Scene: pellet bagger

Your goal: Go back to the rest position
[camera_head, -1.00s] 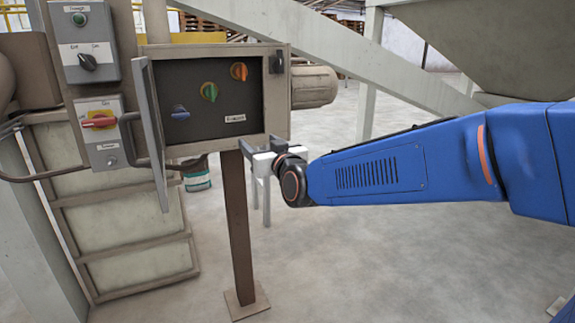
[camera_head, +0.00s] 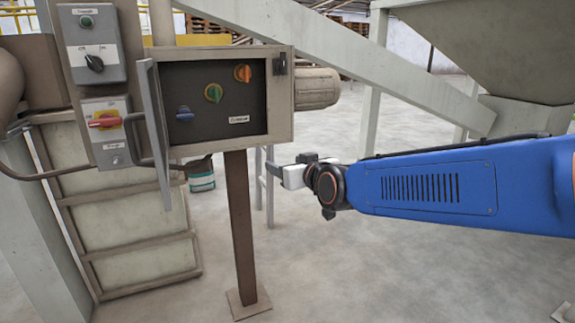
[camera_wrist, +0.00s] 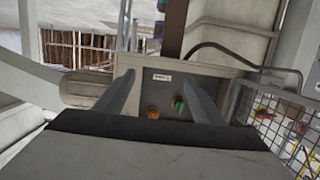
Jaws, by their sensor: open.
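My gripper (camera_head: 290,174) is at the end of my blue arm, to the right of the control box (camera_head: 281,120) and its post in the head view. It is apart from the box and holds nothing. In the wrist view the two fingers of my gripper (camera_wrist: 158,92) stand apart with empty space between them. Beyond them is the dark panel with an orange knob (camera_wrist: 152,112) and a green knob (camera_wrist: 178,106). In the head view the box door (camera_head: 160,135) stands open, and the blue knob (camera_head: 184,114) shows at the panel's left.
A grey switch box (camera_head: 92,62) and a box with a red handle (camera_head: 105,122) are at the left. A brown post (camera_head: 240,220) carries the control box. A diagonal beam (camera_head: 350,65) and a hopper (camera_head: 490,50) are behind my arm. The floor at lower middle is clear.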

